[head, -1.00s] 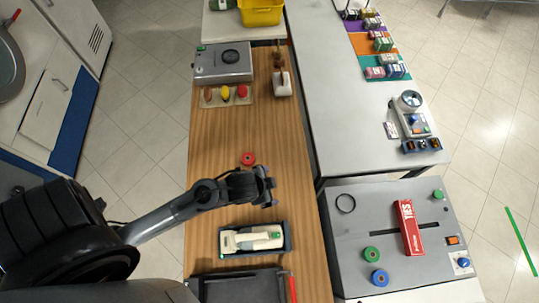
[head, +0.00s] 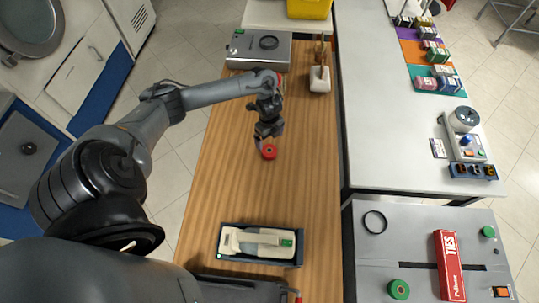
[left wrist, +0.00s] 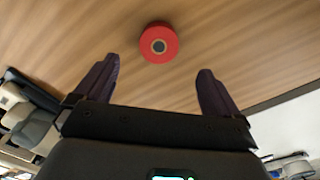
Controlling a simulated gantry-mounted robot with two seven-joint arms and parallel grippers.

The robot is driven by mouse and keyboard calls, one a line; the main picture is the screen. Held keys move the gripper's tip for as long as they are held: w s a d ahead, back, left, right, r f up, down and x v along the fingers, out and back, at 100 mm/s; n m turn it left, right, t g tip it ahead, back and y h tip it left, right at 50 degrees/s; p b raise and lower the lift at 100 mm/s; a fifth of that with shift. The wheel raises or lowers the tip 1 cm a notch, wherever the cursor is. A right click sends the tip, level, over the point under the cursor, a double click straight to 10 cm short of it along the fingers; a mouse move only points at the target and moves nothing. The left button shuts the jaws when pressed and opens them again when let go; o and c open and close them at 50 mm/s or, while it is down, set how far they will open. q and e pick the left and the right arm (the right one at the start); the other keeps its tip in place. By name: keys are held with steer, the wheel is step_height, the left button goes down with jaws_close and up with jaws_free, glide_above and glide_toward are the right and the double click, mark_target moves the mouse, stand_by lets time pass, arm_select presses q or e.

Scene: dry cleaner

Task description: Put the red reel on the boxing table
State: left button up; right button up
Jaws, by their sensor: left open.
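The red reel (head: 269,152) lies flat on the wooden table. It also shows in the left wrist view (left wrist: 159,43), ahead of the fingertips and roughly midway between them. My left gripper (head: 264,141) points down just above and beside the reel, open and empty; its two dark fingers stand apart in the left wrist view (left wrist: 155,75). The grey table (head: 415,222) at the lower right, with a red TIES box (head: 449,266) and a green reel (head: 398,289) on it, may be the boxing table. My right gripper is not in view.
A dark tray (head: 230,258) with a cream device stands on the wooden table nearer to me. A grey box (head: 258,52) and a white holder (head: 320,79) stand at its far end. A black ring (head: 375,222) lies on the grey table. The wood around the reel is mostly clear.

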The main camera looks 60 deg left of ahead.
mark_target(269, 150)
arm_select(q)
step_height(269, 150, down, 6)
steer(key=shift+r, duration=0.1)
steer(key=shift+d+f+b, duration=0.1)
steer(key=shift+f+b, duration=0.4)
steer(key=shift+f, duration=1.6)
steer(key=shift+c, duration=0.3)
steer(key=c, duration=1.2)
